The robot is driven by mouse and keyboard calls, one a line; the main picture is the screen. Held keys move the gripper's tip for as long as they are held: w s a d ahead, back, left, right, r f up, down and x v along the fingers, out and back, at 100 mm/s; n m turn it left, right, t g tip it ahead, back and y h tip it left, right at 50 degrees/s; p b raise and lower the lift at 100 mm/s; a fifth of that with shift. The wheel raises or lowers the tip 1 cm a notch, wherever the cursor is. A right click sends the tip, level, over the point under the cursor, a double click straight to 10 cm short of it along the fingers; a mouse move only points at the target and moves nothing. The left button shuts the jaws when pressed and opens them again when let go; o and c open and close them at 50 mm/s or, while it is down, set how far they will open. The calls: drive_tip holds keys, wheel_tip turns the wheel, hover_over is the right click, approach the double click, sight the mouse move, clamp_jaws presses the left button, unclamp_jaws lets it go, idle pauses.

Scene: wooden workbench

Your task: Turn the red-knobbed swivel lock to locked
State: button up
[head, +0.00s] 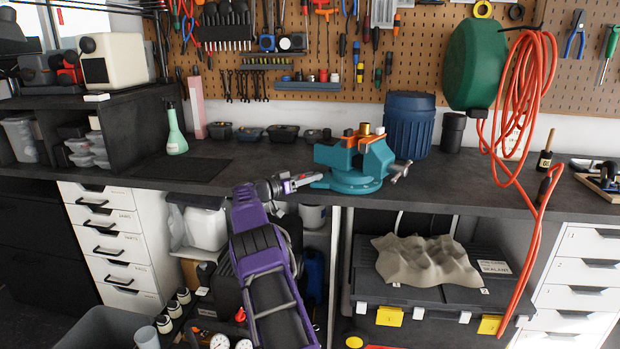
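I cannot clearly make out a red-knobbed swivel lock. A teal bench vise (352,170) stands at the front edge of the workbench, with orange jaw parts and a small brass-coloured piece (364,129) between or on them. This piece is too small to identify. My purple arm rises from the bottom of the view, and my gripper (306,181) is at the bench edge, just left of the vise base. It points right toward the vise. The fingers are small and seen from the side, so their opening and any contact with the vise are unclear.
A blue ribbed barrel (409,124) and a black cup (453,131) stand behind the vise. An orange hose (522,90) hangs from a green reel (475,64) on the right. A green bottle (175,130) stands left. The dark bench top (250,160) left of the vise is mostly free.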

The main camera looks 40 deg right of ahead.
drive_tip(key=shift+a, duration=0.1)
drive_tip(key=w+a+p, duration=0.1)
drive_tip(key=a, duration=1.6)
drive_tip(key=shift+w, duration=0.4)
